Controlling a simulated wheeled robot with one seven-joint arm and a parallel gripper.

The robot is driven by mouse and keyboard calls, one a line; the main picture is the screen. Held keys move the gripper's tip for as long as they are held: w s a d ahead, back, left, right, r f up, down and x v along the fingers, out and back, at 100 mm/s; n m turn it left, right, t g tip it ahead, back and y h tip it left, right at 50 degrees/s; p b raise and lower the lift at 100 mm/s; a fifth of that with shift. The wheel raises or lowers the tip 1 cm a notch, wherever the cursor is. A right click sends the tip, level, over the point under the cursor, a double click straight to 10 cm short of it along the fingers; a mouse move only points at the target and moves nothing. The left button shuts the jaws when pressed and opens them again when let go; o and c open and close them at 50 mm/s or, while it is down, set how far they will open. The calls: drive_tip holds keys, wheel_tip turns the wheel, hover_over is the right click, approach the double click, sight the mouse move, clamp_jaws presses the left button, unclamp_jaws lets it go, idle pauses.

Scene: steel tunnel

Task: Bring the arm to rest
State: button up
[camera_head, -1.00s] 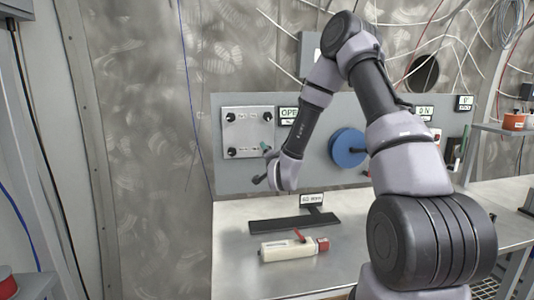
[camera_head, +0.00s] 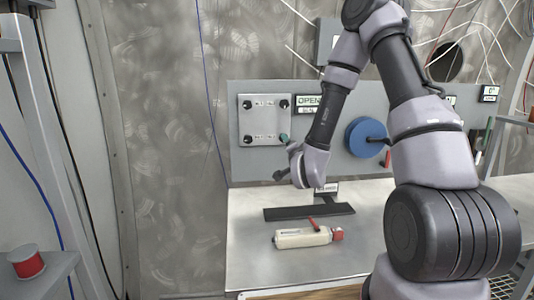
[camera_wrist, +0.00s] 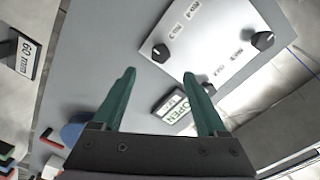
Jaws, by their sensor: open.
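My arm is raised and bent, its top cut off by the upper edge of the head view. The forearm hangs down in front of the grey panel (camera_head: 335,162), with my gripper (camera_head: 281,156) at its lower end, above the steel table (camera_head: 245,262). In the wrist view my gripper (camera_wrist: 159,76) shows two green fingers spread apart with nothing between them. Beyond them are the panel's white plate with black knobs (camera_wrist: 215,40) and the "OPEN" sign (camera_wrist: 172,106).
On the table lie a cream cylinder with a red end (camera_head: 302,238) and a black flat bar (camera_head: 308,211) with a "60 mm" label (camera_head: 326,188). A blue disc (camera_head: 366,137) is on the panel. A red spool (camera_head: 26,260) sits at the far left. Table space left of the cylinder is clear.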

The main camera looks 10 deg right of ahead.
drive_tip(key=s+d+r+n+g, duration=0.2)
drive_tip(key=s+r, duration=0.1)
drive_tip(key=r, duration=0.3)
drive_tip(key=s+d+r+n+g, duration=0.1)
drive_tip(key=s+d+r+g, duration=0.15)
drive_tip(key=r, duration=0.45)
drive_tip(key=s+r+n+g+y, duration=0.1)
drive_tip(key=s+r+n+g, duration=0.1)
drive_tip(key=s, duration=1)
drive_tip(key=s+d+r+n+g+y, duration=0.1)
drive_tip(key=s+r+g, duration=0.3)
drive_tip(key=s, duration=0.8)
drive_tip(key=shift+s+n, duration=0.35)
drive_tip(key=shift+n, duration=0.45)
